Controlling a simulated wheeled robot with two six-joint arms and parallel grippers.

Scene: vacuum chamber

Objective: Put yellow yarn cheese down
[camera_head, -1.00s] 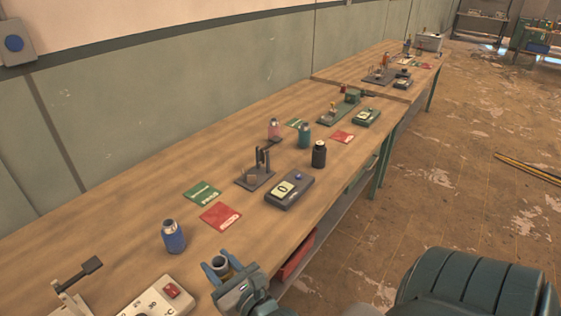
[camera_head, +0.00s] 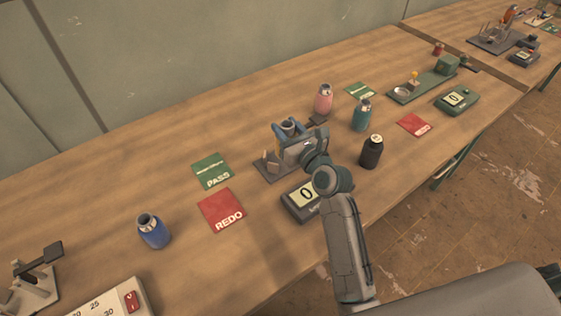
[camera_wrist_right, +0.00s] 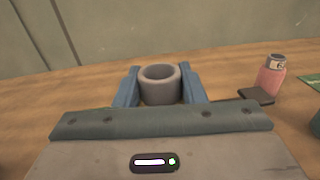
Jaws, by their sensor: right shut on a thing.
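My right gripper (camera_head: 288,130) is shut on a short hollow cylinder, taken to be the yarn cheese (camera_head: 288,125). In the right wrist view the cylinder (camera_wrist_right: 160,84) stands upright between the blue fingers, its open top showing. It looks grey-brown; no yellow shows on it. The gripper is over the dark stand (camera_head: 262,171), behind the scale (camera_head: 298,203), whose display reads 0. The gripper hides part of the stand, and I cannot tell whether the cylinder touches it. My left gripper is not in view.
A green PASS card (camera_head: 211,170) and red REDO card (camera_head: 222,211) lie left of the stand. Bottles stand around: blue (camera_head: 153,231), pink (camera_head: 323,100), teal (camera_head: 361,115), black (camera_head: 371,152). The wooden bench (camera_head: 110,190) is clear at the back left.

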